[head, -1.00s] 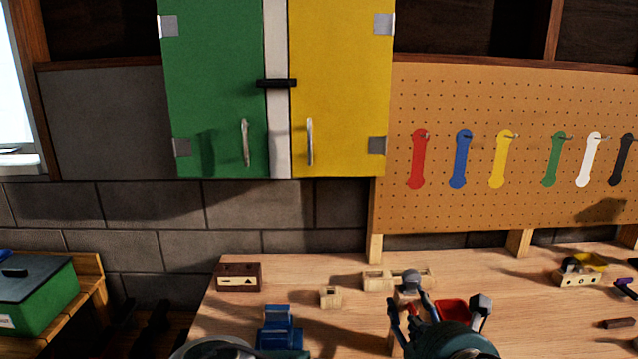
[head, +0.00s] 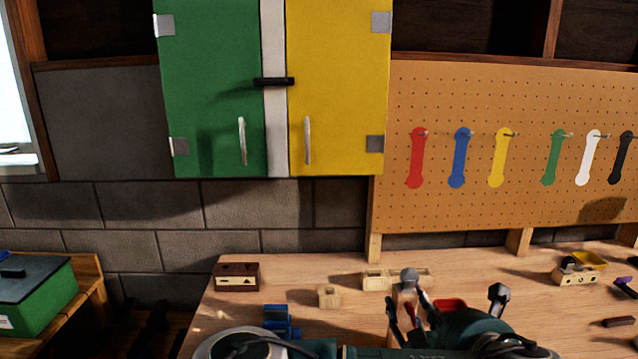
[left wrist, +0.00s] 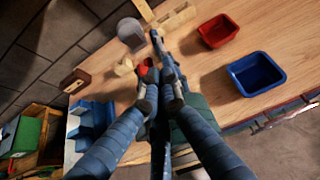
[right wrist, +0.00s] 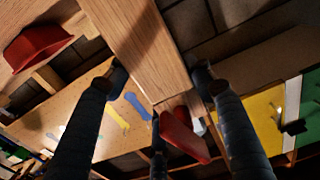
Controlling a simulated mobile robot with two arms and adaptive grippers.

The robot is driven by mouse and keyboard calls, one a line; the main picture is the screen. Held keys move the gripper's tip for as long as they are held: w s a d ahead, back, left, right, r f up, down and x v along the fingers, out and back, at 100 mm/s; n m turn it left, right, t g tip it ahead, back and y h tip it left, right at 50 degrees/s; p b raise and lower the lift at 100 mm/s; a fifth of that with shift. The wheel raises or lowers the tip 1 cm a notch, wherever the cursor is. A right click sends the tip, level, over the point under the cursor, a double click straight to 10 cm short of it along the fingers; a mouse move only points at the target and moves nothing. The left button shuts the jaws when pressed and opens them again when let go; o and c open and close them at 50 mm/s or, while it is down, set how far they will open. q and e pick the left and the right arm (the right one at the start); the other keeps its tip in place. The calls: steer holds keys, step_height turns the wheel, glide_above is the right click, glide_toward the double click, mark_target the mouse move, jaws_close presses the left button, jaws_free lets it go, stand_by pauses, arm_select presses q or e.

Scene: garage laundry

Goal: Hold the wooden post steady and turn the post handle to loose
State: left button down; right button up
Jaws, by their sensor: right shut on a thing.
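The wooden post (right wrist: 150,50) is large in the right wrist view, with a red handle (right wrist: 185,135) at its lower end there. My right gripper (right wrist: 158,78) has fingers on opposite sides of the post and is shut on it. In the head view only a small part of the post (head: 405,298) shows. My left gripper (left wrist: 162,96) has its fingertips drawn close together over the bench. A small red part (left wrist: 143,70) shows just beyond its fingertips; contact with it cannot be made out. My arms hide much of this area in the head view.
On the bench lie a red bin (left wrist: 217,30), a blue bin (left wrist: 257,74), a blue stepped object (left wrist: 92,122), a brown box (head: 237,277) and a small wooden block (head: 329,297). Pegboard (head: 500,90) and a green-yellow cabinet (head: 335,90) are behind.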

mark_target(412, 310)
arm_select(q)
steer(key=shift+w+a+r, duration=0.15)
steer(key=shift+w, duration=0.55)
steer(key=shift+w+a+r, duration=0.1)
steer(key=shift+w, duration=0.6)
steer(key=shift+a+f, duration=0.35)
steer(key=shift+f, duration=0.2)
steer(key=shift+a, duration=0.2)
steer(key=shift+a+r, duration=0.1)
steer(key=shift+a, duration=1.1)
stand_by(0.3)
